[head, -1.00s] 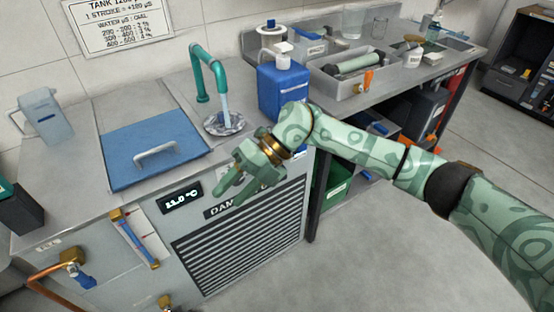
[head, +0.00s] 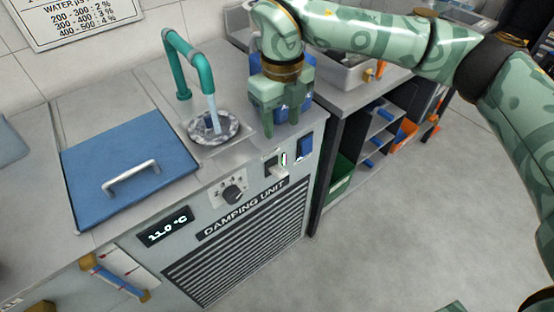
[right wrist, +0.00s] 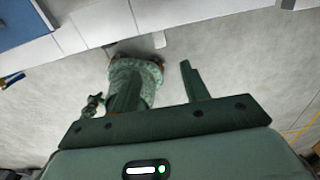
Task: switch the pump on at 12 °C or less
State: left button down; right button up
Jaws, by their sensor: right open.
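The damping unit's display (head: 166,226) appears to read 11.0 °C. Right of it on the front panel are a black rotary knob (head: 233,193), a small pale switch (head: 276,168) with a coloured strip beside it, and a blue rectangular part (head: 305,147). Which one belongs to the pump I cannot tell. My right gripper (head: 281,126) is open and points down over the counter's front edge, above the small switch and apart from it. In the right wrist view the open fingers (right wrist: 158,88) have nothing between them. My left gripper is not in view.
A teal spout (head: 187,70) runs a stream into a round drain (head: 214,129). A blue lid (head: 130,160) with a metal handle lies to the left. A blue container stands behind my gripper, partly hidden. Open floor (head: 380,230) lies right of the unit.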

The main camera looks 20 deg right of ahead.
jog(key=b, duration=0.2)
send_near(280, 171)
notch_tip(280, 171, down, 8)
jog(key=b, duration=0.3)
jog(key=shift+s+r, duration=0.1)
jog(key=shift+r, duration=0.15)
jog(key=shift+f, duration=0.55)
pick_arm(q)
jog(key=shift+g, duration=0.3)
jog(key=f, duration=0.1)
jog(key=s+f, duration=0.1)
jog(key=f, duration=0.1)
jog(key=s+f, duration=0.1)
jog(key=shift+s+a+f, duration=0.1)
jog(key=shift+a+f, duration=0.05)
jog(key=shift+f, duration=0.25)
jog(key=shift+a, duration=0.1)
